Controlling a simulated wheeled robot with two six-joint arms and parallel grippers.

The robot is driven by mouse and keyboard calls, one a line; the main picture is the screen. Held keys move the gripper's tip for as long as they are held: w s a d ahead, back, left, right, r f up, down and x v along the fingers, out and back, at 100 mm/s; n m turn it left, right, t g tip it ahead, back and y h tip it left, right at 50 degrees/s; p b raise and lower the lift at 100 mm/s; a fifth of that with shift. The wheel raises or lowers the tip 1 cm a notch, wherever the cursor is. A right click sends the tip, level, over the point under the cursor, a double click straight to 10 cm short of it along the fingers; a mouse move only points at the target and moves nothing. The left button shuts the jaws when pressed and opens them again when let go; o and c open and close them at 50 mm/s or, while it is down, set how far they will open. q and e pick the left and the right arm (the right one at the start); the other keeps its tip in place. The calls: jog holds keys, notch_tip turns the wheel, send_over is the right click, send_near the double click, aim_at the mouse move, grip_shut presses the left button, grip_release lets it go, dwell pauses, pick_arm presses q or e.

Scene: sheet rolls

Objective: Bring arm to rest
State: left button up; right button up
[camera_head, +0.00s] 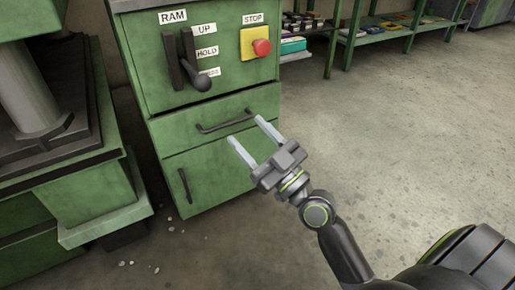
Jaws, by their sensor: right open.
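My right gripper (249,137) is in the middle of the head view, at the end of my right arm, which comes in from the lower right. Its two pale fingers are spread apart with nothing between them. They point up and left toward the green control cabinet (222,180), in front of its drawer and door in the picture. I cannot tell whether the fingers touch the cabinet. My left gripper is not in view.
The cabinet bears a black RAM lever (196,72) and a red stop button (262,47) on a yellow plate. A green press (95,195) stands at the left. Green shelving (385,32) is at the back. The concrete floor (400,130) at the right is clear.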

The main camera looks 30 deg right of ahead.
jog(key=shift+v, duration=0.8)
